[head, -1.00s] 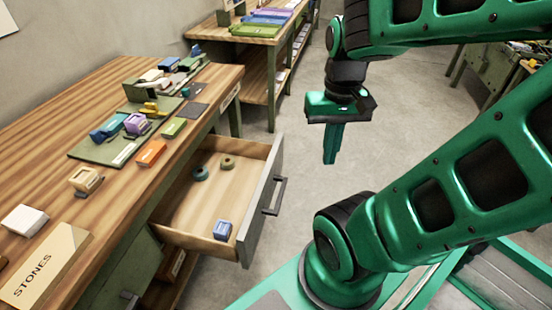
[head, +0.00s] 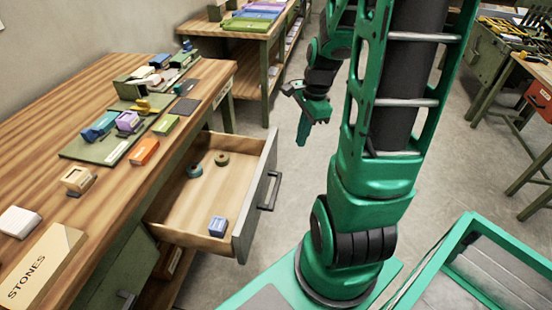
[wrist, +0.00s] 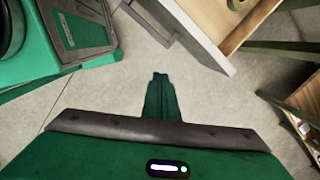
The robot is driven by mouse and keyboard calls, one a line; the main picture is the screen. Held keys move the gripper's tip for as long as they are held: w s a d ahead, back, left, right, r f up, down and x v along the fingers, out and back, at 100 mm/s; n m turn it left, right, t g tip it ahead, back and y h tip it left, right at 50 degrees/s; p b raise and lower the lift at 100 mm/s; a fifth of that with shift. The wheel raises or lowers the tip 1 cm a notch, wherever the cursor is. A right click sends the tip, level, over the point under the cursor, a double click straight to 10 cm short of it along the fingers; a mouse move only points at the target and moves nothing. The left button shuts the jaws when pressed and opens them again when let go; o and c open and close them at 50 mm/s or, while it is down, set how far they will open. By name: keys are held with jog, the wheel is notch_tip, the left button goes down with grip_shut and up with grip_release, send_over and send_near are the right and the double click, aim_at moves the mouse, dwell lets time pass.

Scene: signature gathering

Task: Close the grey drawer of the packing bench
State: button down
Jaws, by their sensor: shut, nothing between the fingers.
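The grey drawer (head: 243,221) of the wooden-topped packing bench (head: 103,215) is pulled out, with a dark bar handle (head: 271,191) on its front. Inside it lie a blue block (head: 218,226) and two small rings, one teal (head: 194,171) and one olive (head: 222,158). My gripper (head: 302,136) is shut and empty, pointing down over the floor, to the right of and beyond the drawer, apart from it. In the wrist view my gripper (wrist: 160,80) hangs over bare floor, with the drawer front (wrist: 195,35) at the upper right.
Several stamps and blocks stand on the bench, with a STONES sign (head: 38,262) at its near end. A second bench (head: 245,28) stands behind. Floor (head: 290,165) between the drawer and my arm is clear. An orange drawer (head: 540,100) is at far right.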

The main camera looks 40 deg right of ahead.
jog(key=w+f+m, duration=0.3)
jog(key=w+f, duration=0.1)
jog(key=f, duration=0.3)
jog(key=w+a+f+m+t, duration=0.1)
jog(key=w+f+m, duration=0.2)
jog(key=w+f, duration=0.2)
jog(key=shift+a+f+m+y, duration=0.3)
jog(key=shift+f+y, duration=0.1)
jog(key=shift+f, duration=1.15)
jog(key=shift+w+d, duration=0.1)
jog(key=shift+w, duration=0.05)
